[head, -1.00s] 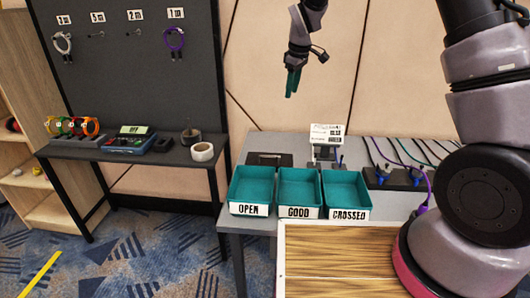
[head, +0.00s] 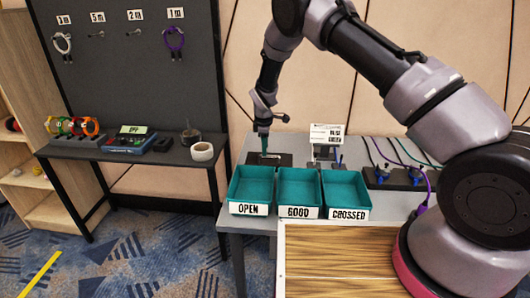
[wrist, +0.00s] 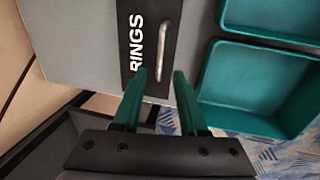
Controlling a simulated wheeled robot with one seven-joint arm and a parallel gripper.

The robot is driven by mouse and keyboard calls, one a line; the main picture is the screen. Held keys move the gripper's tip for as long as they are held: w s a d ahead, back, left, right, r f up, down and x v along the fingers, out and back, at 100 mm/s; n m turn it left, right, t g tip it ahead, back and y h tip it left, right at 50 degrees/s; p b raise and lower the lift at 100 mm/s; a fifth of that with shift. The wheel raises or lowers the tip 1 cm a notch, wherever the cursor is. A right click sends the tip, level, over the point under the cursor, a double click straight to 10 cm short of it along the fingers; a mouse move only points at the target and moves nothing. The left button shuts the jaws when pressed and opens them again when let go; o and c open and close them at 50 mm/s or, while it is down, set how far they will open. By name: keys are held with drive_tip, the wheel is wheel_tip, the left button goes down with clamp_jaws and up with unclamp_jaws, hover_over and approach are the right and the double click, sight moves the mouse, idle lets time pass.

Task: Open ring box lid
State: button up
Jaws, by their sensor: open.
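The ring box (head: 283,160) is a flat dark box behind the teal trays on the grey table in the head view. In the wrist view its black lid (wrist: 135,65) carries the white word RINGS and a metal bar handle (wrist: 162,52). The lid looks shut. My gripper (head: 264,148) is over the box, pointing down, with teal fingers. In the wrist view my gripper (wrist: 159,76) is open and empty, and the handle lies just beyond the fingertips, roughly in line with the gap. I cannot tell the height left between them.
Teal trays marked OPEN (head: 250,183), GOOD (head: 299,185) and CROSSED (head: 346,187) stand in front of the box. A small stand with a white sign (head: 326,134) and a cable block (head: 397,178) are to the right. A side table (head: 120,153) stands at left.

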drive_tip(key=shift+w+f, duration=0.15)
drive_tip(key=shift+f, duration=0.55)
drive_tip(key=shift+w+f, duration=0.15)
drive_tip(key=shift+f, duration=0.5)
clamp_jaws()
idle(0.4)
